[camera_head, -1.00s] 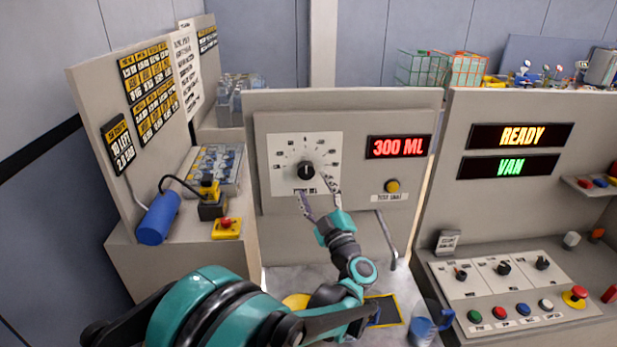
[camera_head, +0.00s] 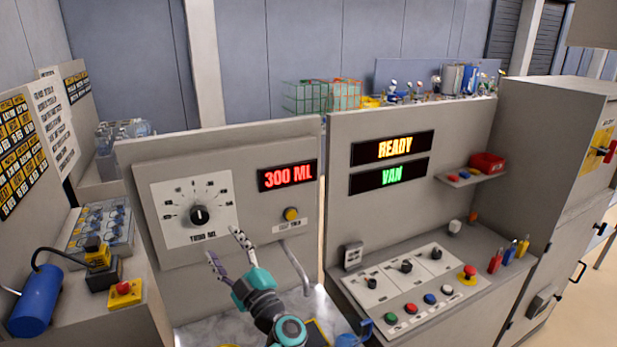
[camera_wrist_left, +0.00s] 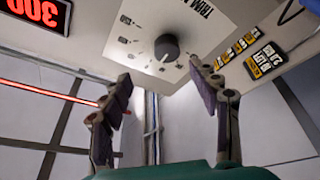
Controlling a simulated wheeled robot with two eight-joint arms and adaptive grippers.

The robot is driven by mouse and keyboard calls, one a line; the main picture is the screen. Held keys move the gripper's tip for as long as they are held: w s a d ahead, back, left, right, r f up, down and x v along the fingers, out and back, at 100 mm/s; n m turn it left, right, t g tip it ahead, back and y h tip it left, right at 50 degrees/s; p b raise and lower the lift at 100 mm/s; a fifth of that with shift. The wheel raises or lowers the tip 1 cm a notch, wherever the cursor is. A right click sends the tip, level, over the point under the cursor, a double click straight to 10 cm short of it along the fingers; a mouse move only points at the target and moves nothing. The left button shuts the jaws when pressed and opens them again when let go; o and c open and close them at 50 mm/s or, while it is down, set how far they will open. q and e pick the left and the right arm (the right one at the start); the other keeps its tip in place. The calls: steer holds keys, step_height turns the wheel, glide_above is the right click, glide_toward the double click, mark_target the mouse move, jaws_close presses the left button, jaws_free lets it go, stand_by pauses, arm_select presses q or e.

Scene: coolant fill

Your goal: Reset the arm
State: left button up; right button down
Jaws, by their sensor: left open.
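My left gripper (camera_head: 229,246) is open and empty in the head view, below and right of the black dial knob (camera_head: 199,215) on its white plate. The knob does not touch the fingers. In the left wrist view the two spread fingers (camera_wrist_left: 165,95) frame the knob (camera_wrist_left: 167,47), which stands beyond them. The red display (camera_head: 287,176) reads 300 ML. A yellow button (camera_head: 291,213) sits below it. My right gripper is not in view.
A panel at right shows READY (camera_head: 392,148) and VAN (camera_head: 390,178). Its console (camera_head: 420,278) carries knobs and coloured buttons. A blue cylinder (camera_head: 36,300) and a yellow box with a red button (camera_head: 125,293) are at left. A bent pipe (camera_head: 296,268) is right of my gripper.

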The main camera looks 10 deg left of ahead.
arm_select(q)
steer(key=w+d+r+m+t+h+b, duration=0.2)
steer(key=d+r+m+t+h, duration=0.2)
steer(key=d+m+t+h, duration=0.5)
steer(key=s+d+f+m+g+h+b, duration=0.1)
steer(key=s+d+f+m+g+h, duration=0.2)
steer(key=d+f+m+g+h, duration=0.35)
steer(key=s+a+f+m+g+b, duration=0.1)
steer(key=s+f+g, duration=0.3)
steer(key=s+f, duration=0.5)
steer(key=s+a+f+m+g+b, duration=0.1)
steer(key=s+a+f+g, duration=0.3)
steer(key=s+f, duration=0.6)
steer(key=shift+s+f+m+g, duration=0.3)
steer(key=shift+f+m+g, duration=0.35)
steer(key=shift+m+g, duration=0.1)
steer(key=shift+a, duration=0.1)
